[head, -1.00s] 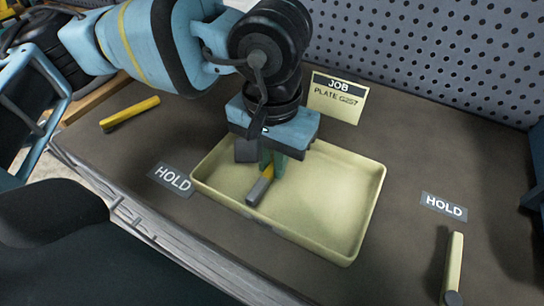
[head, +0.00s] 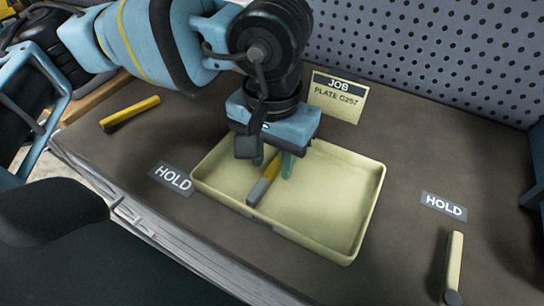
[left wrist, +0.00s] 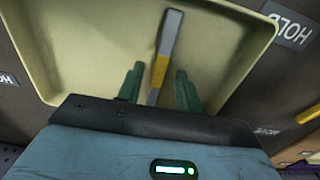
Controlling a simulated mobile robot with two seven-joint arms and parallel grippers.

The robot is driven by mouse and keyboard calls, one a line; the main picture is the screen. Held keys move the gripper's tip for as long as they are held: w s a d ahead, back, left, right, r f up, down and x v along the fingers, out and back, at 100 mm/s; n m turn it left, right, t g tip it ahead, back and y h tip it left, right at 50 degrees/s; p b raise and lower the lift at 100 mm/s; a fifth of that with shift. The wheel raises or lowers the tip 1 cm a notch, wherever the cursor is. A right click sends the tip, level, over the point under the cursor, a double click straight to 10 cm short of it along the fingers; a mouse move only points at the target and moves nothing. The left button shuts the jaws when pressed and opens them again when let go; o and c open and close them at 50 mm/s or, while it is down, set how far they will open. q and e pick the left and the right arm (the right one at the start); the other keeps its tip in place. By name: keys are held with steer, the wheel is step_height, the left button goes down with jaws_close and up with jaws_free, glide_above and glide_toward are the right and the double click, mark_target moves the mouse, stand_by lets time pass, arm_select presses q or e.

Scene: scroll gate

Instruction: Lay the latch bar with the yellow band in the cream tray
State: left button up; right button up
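The latch bar with the yellow band (head: 263,187), grey with a yellow section, lies inside the cream tray (head: 345,255), near its left side. It also shows in the left wrist view (left wrist: 169,45), with its yellow part towards my fingers. My left gripper (head: 273,163) is over the tray. Its green fingers (left wrist: 159,90) are spread, one on each side of the bar, with a gap to it on both sides. The bar's far end is hidden under the gripper in the head view. My right gripper is not in view.
A yellow bar (head: 130,112) lies on the bench at the left and a cream bar (head: 454,262) with a dark end at the right. HOLD labels (head: 172,179) flank the tray. A job card (head: 337,97) stands behind it, before the pegboard (head: 430,50).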

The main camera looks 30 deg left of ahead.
mark_target(273, 168)
arm_select(q)
step_height(273, 168, up, 12)
steer(key=shift+f, duration=0.25)
stand_by(1.0)
